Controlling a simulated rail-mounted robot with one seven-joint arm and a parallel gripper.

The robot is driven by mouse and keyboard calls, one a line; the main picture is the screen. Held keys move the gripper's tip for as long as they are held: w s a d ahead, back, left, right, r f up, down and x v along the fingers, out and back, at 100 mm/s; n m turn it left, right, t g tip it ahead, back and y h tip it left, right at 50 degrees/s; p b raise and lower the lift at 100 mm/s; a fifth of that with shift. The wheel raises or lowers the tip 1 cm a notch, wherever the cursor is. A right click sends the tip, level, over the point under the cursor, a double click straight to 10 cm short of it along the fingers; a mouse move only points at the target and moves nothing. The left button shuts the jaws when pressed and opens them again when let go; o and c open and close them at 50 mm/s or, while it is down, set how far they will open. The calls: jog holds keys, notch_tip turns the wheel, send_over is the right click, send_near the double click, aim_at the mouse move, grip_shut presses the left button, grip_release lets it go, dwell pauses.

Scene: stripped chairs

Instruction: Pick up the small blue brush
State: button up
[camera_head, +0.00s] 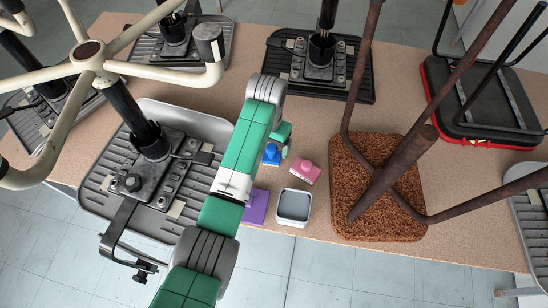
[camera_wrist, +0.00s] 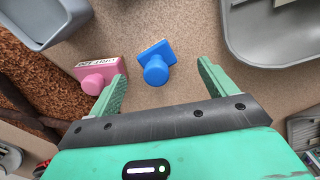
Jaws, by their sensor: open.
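The small blue brush (camera_wrist: 156,66) stands on the tan tabletop in the wrist view, with a round knob on a flat square base. It lies ahead of my gripper (camera_wrist: 160,82), between the lines of its two green fingers. The fingers are open and nothing is between them but the view of the brush and table. In the head view the blue brush (camera_head: 271,154) shows beside my green arm, which partly covers it.
A pink block with a knob (camera_head: 305,172) stands just right of the brush; in the wrist view it (camera_wrist: 99,75) is near the left finger. A grey bin (camera_head: 294,206), a purple item (camera_head: 256,206), a brown cork-like seat (camera_head: 380,187) and a grey chair shell (camera_head: 95,186) surround it.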

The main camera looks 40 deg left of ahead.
jog(key=f, duration=0.1)
jog(key=f+b, duration=0.1)
jog(key=f, duration=0.1)
jog(key=f+b, duration=0.1)
jog(key=f, duration=0.1)
jog(key=shift+w+d+f, duration=0.15)
jog(key=shift+w, duration=0.25)
jog(key=c, duration=1.1)
notch_tip(320, 180, up, 10)
jog(key=p, duration=0.3)
jog(key=shift+o, duration=0.7)
